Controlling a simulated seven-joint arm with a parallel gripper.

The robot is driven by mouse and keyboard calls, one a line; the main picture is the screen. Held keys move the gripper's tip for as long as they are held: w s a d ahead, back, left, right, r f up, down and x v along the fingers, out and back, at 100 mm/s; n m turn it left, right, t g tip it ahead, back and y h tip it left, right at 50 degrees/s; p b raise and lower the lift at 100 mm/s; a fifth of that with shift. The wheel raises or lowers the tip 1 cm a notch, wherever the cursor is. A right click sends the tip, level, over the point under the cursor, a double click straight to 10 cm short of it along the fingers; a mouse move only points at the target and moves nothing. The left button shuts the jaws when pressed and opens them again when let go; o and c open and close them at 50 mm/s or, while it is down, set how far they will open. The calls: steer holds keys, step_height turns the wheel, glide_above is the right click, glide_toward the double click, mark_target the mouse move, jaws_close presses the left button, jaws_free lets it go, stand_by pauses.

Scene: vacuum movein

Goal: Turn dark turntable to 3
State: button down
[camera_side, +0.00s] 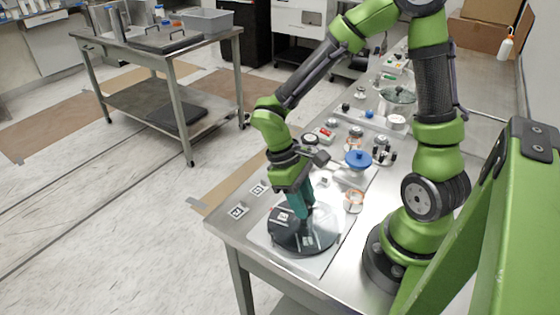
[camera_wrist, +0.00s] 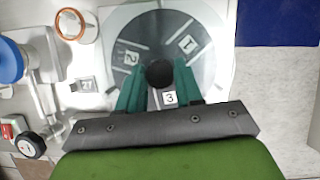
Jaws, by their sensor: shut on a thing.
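The dark turntable (camera_side: 322,226) is a round dark disc on a pale square plate at the near end of the steel table. In the wrist view the turntable (camera_wrist: 202,62) shows white labels 1 (camera_wrist: 187,44), 2 (camera_wrist: 132,57) and 3 (camera_wrist: 169,98). Label 3 lies closest to my gripper, between the fingers in the picture. My gripper (camera_wrist: 159,80) has green fingers shut on the round black knob (camera_wrist: 159,73) of the turntable. In the side view my gripper (camera_side: 303,224) points down onto the disc and partly hides it.
A blue-topped valve (camera_side: 358,159), a copper-coloured ring (camera_side: 354,201) and a red-buttoned box (camera_side: 324,134) stand behind the turntable. Small marker tags (camera_side: 238,211) lie near the table's left edge. A second table (camera_side: 160,45) stands apart at the back left.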

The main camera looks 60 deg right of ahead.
steer(key=shift+m+y, duration=0.5)
steer(key=shift+m, duration=0.7)
steer(key=c, duration=0.7)
jaws_free()
steer(key=shift+c, duration=0.2)
steer(key=shift+r, duration=0.1)
steer(key=v, duration=1.6)
steer(key=shift+w+r, duration=0.25)
steer(key=shift+r, duration=0.1)
steer(key=shift+d, duration=0.1)
